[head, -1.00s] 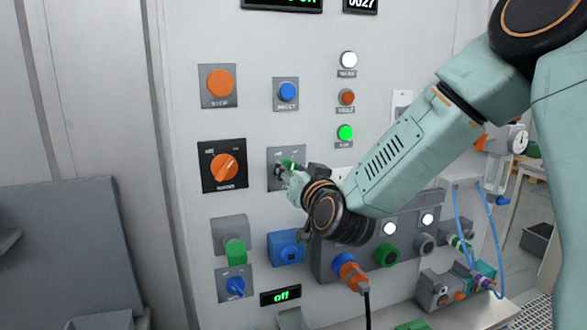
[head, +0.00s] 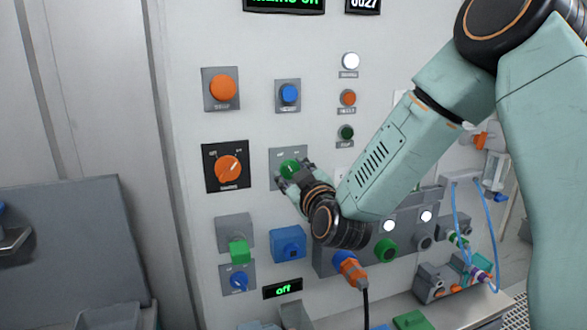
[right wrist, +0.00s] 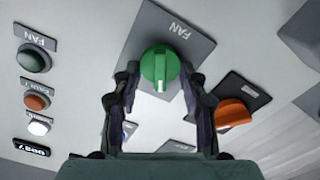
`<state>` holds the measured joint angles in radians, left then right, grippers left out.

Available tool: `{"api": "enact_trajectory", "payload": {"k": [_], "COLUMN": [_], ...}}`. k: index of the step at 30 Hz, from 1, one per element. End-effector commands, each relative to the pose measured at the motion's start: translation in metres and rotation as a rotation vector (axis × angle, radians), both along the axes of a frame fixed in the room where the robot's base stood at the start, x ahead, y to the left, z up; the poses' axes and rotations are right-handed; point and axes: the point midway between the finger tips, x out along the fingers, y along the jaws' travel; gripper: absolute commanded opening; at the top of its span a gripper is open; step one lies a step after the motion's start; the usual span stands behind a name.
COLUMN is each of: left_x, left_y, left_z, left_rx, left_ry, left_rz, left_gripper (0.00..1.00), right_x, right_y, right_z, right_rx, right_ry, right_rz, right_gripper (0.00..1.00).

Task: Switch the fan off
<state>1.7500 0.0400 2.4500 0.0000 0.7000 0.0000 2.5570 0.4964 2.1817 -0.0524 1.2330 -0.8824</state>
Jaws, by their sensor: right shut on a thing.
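The green fan knob (head: 289,168) sits on a grey plate (head: 276,155) in the middle of the panel. It also shows in the right wrist view (right wrist: 160,66), under an upside-down FAN label, with its white mark toward the bottom of that picture. My right gripper (head: 292,174) is shut on the knob, one finger on each side, as the right wrist view shows (right wrist: 160,78). The fan lamp (head: 345,132) is dark green and unlit; it also shows dark in the right wrist view (right wrist: 34,60). My left gripper is not in view.
An orange rotary switch (head: 228,168) is left of the fan knob, with an orange button (head: 222,88) and a blue button (head: 289,93) above. A blue box (head: 287,244) and an orange plug (head: 349,268) with a black cable are below.

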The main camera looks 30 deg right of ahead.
Motion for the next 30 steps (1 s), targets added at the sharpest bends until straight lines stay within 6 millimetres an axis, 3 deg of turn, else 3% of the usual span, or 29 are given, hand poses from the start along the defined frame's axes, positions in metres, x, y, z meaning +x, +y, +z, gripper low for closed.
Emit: {"api": "enact_trajectory", "payload": {"k": [19,20,27,30], "left_x": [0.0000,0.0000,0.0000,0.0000], "left_y": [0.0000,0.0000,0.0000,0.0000], "left_z": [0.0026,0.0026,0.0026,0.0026], "left_rx": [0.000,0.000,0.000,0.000], "left_ry": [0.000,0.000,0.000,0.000], "left_rz": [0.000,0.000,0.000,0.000], "left_gripper": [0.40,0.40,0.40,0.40], "right_x": [0.0011,0.0011,0.0007,0.0005], "right_y": [-0.0006,-0.0006,-0.0003,-0.0001], "right_z": [0.0028,0.0028,0.0015,0.0010], "right_rx": [-0.051,-0.051,-0.049,-0.048], "right_ry": [0.003,0.003,0.007,0.007], "right_rz": [-0.002,-0.002,-0.001,-0.001], "right_gripper": [0.11,0.45,0.64,0.64]}}
